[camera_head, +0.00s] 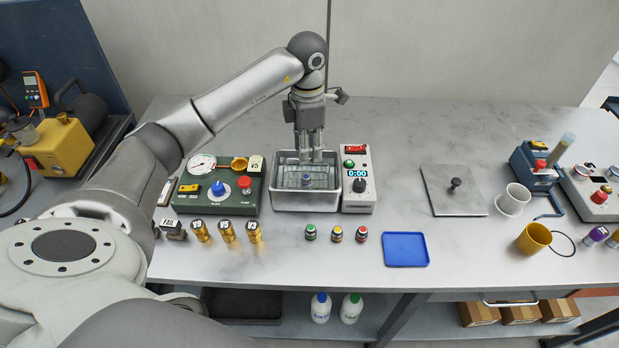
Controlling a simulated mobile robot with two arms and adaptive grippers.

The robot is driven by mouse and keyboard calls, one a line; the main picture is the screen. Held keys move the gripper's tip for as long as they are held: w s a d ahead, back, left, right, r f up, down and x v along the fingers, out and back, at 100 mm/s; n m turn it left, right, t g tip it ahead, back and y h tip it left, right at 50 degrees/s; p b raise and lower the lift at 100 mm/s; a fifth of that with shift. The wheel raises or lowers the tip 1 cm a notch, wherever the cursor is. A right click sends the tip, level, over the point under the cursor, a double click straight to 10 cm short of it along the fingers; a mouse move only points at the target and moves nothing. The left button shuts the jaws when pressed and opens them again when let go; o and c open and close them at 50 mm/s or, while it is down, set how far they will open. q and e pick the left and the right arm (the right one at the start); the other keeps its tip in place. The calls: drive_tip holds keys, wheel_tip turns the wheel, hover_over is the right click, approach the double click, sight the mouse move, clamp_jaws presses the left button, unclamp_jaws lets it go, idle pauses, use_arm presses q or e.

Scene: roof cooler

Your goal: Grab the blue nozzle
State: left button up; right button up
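The blue nozzle (307,181), a small part with a blue top, stands inside the metal basin (285,202) at the middle of the table. My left gripper (310,159) points down over the back part of the basin, behind the blue nozzle in the picture. Its two fingers are a little apart, with nothing seen between them. The blue nozzle appears apart from the fingertips. My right gripper is out of view.
A control box (357,190) and a gauge box (219,199) flank the basin.

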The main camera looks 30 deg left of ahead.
use_arm(q)
drive_tip(key=p, duration=0.1)
hover_over(306, 177)
drive_tip(key=f, duration=0.4)
drive_tip(key=shift+w+d+f, duration=0.1)
drive_tip(key=shift+w+f, duration=0.1)
drive_tip(key=shift+f, duration=0.15)
drive_tip(key=f, duration=0.1)
drive_tip(key=f+p, duration=0.1)
drive_tip(key=f, duration=0.1)
drive_tip(key=f+p, duration=0.1)
drive_tip(key=shift+s+f, duration=0.25)
drive_tip(key=shift+s, duration=0.1)
drive_tip(key=shift+f, duration=0.5)
drive_tip(key=shift+w, duration=0.1)
clamp_jaws()
